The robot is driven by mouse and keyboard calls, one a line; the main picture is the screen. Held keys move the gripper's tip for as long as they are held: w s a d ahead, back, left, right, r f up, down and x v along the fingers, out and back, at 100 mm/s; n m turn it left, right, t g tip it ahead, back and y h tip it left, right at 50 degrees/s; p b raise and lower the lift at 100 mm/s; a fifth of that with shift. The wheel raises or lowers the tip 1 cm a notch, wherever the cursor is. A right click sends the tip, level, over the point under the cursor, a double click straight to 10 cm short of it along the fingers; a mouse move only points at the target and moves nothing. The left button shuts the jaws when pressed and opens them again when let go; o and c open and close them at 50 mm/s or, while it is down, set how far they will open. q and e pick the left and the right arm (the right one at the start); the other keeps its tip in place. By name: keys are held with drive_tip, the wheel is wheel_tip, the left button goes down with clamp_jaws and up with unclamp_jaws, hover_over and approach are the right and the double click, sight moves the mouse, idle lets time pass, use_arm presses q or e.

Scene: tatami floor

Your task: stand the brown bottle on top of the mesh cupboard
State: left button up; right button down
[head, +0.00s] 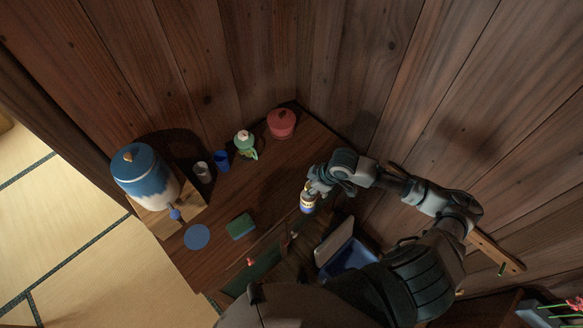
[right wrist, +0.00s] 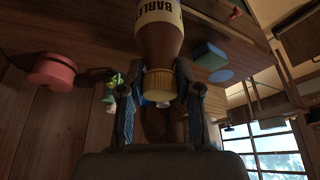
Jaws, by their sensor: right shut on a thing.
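The brown bottle (head: 307,203) has a cream label and a yellow cap. In the right wrist view the bottle (right wrist: 160,40) shows close up, its capped neck between the two fingers. My right gripper (head: 318,186) is shut on it; the gripper also shows in the right wrist view (right wrist: 160,86). The bottle is at the front right edge of the wooden top, which seems to be the mesh cupboard's (head: 270,185). Whether it touches the top cannot be told. Dark green panels show on the front side. My left gripper is not in view.
A blue bin (head: 348,258) is beside the front. The top's middle is clear.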

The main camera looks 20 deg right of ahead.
drive_tip(key=w+f+p, duration=0.1)
drive_tip(key=w+f, duration=0.1)
drive_tip(key=w, duration=0.5)
drive_tip(key=w+f+p, duration=0.1)
drive_tip(key=w+f, duration=0.2)
drive_tip(key=w, duration=0.5)
drive_tip(key=shift+d, duration=0.45)
drive_tip(key=c, duration=0.8)
unclamp_jaws()
drive_tip(key=shift+r, duration=0.1)
drive_tip(key=v, duration=1.2)
drive_tip(key=shift+a, duration=0.1)
drive_tip(key=shift+w, duration=0.1)
